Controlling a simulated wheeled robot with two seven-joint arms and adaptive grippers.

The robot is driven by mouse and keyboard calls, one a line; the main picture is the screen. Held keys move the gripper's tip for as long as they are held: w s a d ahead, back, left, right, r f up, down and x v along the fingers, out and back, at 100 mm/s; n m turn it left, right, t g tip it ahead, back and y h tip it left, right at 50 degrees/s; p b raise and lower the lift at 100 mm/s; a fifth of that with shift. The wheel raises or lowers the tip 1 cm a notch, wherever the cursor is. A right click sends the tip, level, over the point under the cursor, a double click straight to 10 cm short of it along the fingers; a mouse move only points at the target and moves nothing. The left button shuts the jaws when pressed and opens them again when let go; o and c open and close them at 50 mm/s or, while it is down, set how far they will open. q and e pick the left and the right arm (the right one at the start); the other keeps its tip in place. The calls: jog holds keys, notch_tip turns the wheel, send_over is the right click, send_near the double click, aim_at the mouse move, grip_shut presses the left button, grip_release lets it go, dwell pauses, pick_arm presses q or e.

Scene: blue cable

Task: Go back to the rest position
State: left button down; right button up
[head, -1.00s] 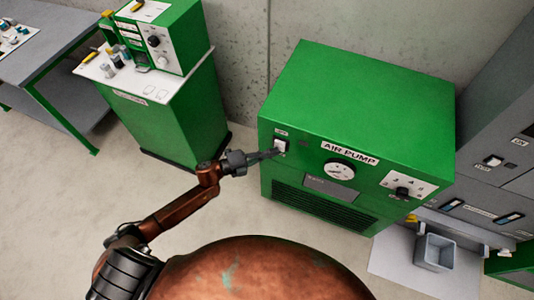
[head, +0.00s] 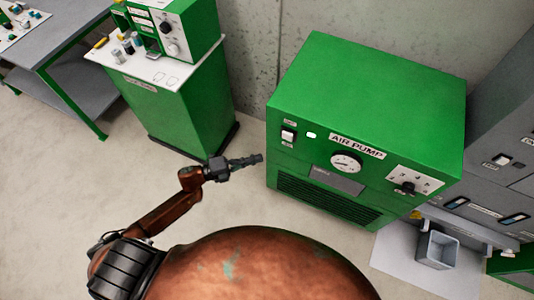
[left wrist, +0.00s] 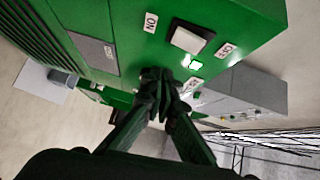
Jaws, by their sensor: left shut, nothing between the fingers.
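My left gripper (head: 258,159) is shut and empty, just left of the green air pump (head: 370,90) and apart from it in the head view. In the left wrist view its closed fingertips (left wrist: 160,78) show in front of the pump's face. The pump's white rocker switch (head: 288,136) is at the left of its front panel. It also shows in the left wrist view (left wrist: 187,40), between the ON and OFF labels. A small lamp (head: 311,134) beside the switch glows white. My right gripper is in no view.
A green cabinet (head: 185,110) with a white top and small items stands at the back left, beside a grey table (head: 60,45). Grey cabinets (head: 500,150) and a grey bin (head: 437,250) are at the right. The floor left of the pump is clear.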

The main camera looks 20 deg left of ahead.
pick_arm(q)
jog(key=shift+v, duration=0.9)
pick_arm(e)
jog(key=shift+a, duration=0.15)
pick_arm(q)
jog(key=shift+f, duration=0.15)
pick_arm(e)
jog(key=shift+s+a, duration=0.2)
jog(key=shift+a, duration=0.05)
